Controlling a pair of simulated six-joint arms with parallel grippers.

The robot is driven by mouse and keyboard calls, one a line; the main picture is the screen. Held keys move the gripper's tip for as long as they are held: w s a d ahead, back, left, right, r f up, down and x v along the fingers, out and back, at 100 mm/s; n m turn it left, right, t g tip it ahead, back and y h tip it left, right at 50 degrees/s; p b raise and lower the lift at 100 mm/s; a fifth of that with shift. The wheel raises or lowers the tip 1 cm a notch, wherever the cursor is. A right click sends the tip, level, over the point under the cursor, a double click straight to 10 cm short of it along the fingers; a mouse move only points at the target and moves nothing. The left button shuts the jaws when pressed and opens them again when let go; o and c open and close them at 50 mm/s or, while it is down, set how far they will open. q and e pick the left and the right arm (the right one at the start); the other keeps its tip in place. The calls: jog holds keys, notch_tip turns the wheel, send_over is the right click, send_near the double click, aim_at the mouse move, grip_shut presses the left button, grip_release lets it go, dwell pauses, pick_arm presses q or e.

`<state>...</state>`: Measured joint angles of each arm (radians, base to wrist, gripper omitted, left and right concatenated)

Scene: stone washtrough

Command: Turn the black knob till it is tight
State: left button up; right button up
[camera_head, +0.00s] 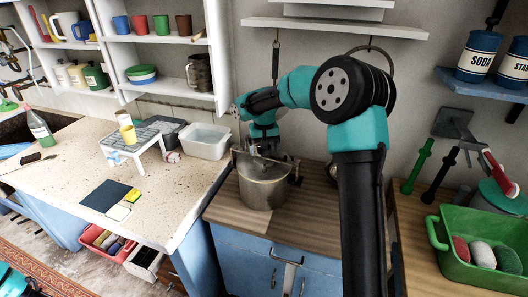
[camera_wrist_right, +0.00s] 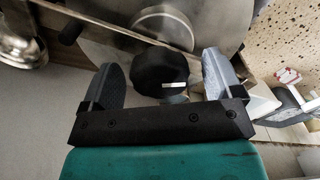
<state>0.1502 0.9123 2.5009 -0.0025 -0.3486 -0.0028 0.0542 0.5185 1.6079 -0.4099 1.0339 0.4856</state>
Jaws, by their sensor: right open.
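The black knob (camera_wrist_right: 160,68) shows in the wrist view in front of the round metal lid, between the two fingers of my right gripper (camera_wrist_right: 164,62). The fingers are apart, with a visible gap on each side of the knob. In the head view the metal pot (camera_head: 263,192) stands on the wooden worktop, and my right gripper (camera_head: 262,142) is just above its far side. My arm and gripper hide the knob there. A metal bar (camera_wrist_right: 125,17) crosses the lid.
A clear plastic tub (camera_head: 206,142) stands left of the pot, near a small white rack (camera_head: 133,146). A green basin (camera_head: 470,268) with several coloured pieces lies at the right. The wooden worktop (camera_head: 325,215) in front of the pot is mostly bare.

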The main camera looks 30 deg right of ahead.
jog(key=shift+n, duration=0.3)
jog(key=n, duration=0.7)
jog(key=shift+n, duration=0.4)
jog(key=n, duration=0.3)
jog(key=shift+n, duration=0.3)
jog(key=n, duration=0.4)
jog(key=shift+c, duration=0.2)
